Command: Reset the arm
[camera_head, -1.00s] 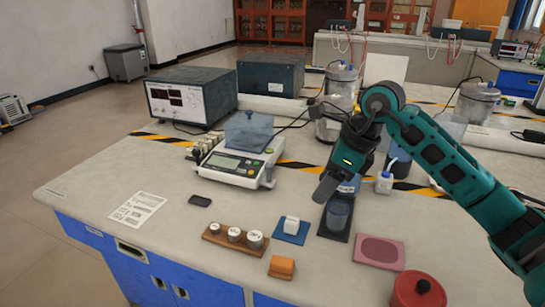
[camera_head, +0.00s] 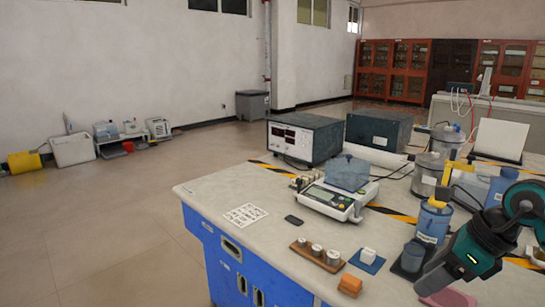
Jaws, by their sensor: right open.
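My right gripper (camera_head: 428,284) is at the lower right, at the end of my teal and black arm. It is open, and nothing shows between its fingers. The gripper covers part of that mat and the pink pad (camera_head: 455,298). I cannot tell its height above the bench. My left gripper is out of view.
The bench (camera_head: 240,190) holds a balance (camera_head: 335,202), a power supply box (camera_head: 290,142), a wooden weight holder (camera_head: 315,257), an orange block (camera_head: 350,284) and a blue bottle (camera_head: 433,222). Open floor (camera_head: 110,230) lies to the left.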

